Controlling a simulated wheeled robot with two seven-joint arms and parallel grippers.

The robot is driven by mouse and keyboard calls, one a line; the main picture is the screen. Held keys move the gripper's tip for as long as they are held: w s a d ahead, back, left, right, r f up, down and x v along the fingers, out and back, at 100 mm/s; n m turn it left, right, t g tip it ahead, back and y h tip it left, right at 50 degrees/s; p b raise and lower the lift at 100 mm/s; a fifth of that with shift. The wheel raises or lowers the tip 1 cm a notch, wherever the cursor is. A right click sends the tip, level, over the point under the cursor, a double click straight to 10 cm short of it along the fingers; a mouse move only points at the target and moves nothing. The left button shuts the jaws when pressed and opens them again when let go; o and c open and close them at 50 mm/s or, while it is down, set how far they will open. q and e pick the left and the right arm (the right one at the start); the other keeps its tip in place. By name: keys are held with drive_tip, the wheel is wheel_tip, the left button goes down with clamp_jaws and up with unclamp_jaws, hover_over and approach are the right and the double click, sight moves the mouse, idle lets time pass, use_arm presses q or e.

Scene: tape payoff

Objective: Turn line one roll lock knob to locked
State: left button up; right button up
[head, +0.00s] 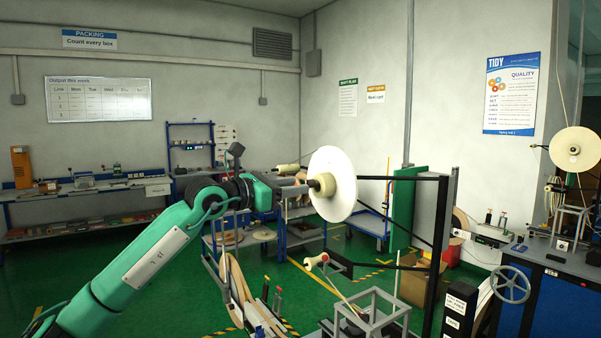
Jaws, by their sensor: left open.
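A large white tape roll (342,172) stands upright on a payoff stand in the middle of the head view. A dark and tan knob (325,186) sits at its hub, on the side facing my left arm. My left gripper (306,187) comes in from the left with its jaws open, its fingertips close to the knob. I cannot tell whether the fingertips touch it or straddle it. The knob's lock marking is too small to read. My right gripper is not in view.
The stand's black frame (440,240) rises right of the roll. Cream guide rollers (315,261) and a grey metal frame (372,318) are below. Another roll (575,149) stands at the far right above a blue bench. Green floor is open behind my arm.

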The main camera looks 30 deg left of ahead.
sight(310, 184)
use_arm(q)
drive_tip(key=shift+p+x, duration=0.5)
drive_tip(key=shift+x, duration=0.85)
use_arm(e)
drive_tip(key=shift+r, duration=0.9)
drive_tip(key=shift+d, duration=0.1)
use_arm(q)
clamp_jaws()
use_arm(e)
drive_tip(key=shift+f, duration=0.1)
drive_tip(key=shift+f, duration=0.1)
use_arm(q)
drive_tip(key=m+b, duration=0.9)
drive_tip(key=m, duration=0.8)
drive_tip(key=shift+f+m, duration=0.15)
drive_tip(key=shift+m, duration=0.25)
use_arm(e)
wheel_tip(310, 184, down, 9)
use_arm(q)
drive_tip(key=shift+d, duration=0.1)
